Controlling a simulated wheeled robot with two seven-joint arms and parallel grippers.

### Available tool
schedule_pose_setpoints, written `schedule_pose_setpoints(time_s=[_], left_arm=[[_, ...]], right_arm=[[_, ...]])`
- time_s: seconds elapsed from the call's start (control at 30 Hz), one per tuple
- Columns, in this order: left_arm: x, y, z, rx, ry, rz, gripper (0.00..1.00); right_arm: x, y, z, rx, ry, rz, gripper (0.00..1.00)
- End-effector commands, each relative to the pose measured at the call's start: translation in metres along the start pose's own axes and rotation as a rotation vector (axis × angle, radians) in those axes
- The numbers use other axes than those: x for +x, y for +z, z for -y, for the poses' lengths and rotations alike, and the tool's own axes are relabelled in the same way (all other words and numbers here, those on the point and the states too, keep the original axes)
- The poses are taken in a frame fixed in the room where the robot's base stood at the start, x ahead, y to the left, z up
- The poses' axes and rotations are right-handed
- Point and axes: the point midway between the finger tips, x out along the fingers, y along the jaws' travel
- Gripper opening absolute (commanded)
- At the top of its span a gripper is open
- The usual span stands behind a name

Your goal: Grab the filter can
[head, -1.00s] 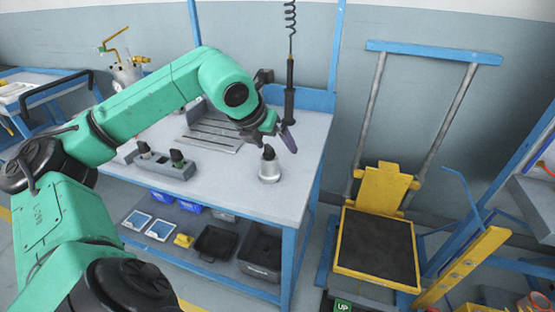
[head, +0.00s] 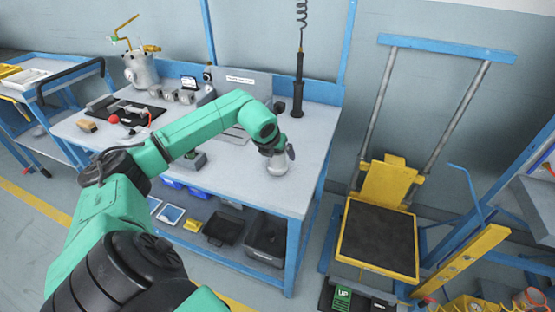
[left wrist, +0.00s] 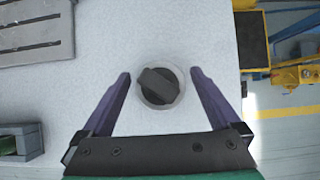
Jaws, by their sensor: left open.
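The filter can (head: 277,167) is a pale grey can standing upright near the right end of the workbench. In the left wrist view its dark knob-like top (left wrist: 158,87) shows from above. My left gripper (head: 283,154) is over the can in the head view and hides its top. In the left wrist view my left gripper (left wrist: 158,80) is open, with one purple finger on each side of the can. A gap shows between each finger and the can. My right gripper is not in view.
The workbench top (head: 312,140) is clear around the can. A grey block (head: 195,160) sits to the left, partly behind my arm. A black hanging tool (head: 298,85) stands at the back. A yellow-framed lift cart (head: 380,235) is to the right.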

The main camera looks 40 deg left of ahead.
Motion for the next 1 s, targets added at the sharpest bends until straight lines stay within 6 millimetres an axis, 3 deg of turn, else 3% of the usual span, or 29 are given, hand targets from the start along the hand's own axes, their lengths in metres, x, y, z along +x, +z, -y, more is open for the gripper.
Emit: schedule_pose_setpoints(time_s=[0.07, 0.1, 0.33, 0.63, 0.77, 0.87, 1.0], left_arm=[[0.0, 0.0, 0.0, 0.0, 0.0, 0.001, 0.96], [0.0, 0.0, 0.0, 0.0, 0.0, 0.0, 0.89], [-0.001, 0.0, 0.0, 0.0, -0.001, 0.001, 0.01], [-0.003, 0.002, 0.0, 0.0, -0.001, 0.003, 0.0], [-0.013, 0.009, 0.001, -0.001, -0.002, 0.006, 0.0], [-0.033, 0.022, 0.001, -0.002, -0.004, 0.01, 0.0], [-0.08, 0.053, 0.001, -0.003, -0.007, 0.013, 0.0]], right_arm=[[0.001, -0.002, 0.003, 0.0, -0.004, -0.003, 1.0], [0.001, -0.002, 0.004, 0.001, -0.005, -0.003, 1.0], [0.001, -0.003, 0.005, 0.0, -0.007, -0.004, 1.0], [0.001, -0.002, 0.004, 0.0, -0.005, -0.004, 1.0], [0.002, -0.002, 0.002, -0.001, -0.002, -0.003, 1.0], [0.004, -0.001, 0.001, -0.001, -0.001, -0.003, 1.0], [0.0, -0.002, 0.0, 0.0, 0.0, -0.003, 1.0]])
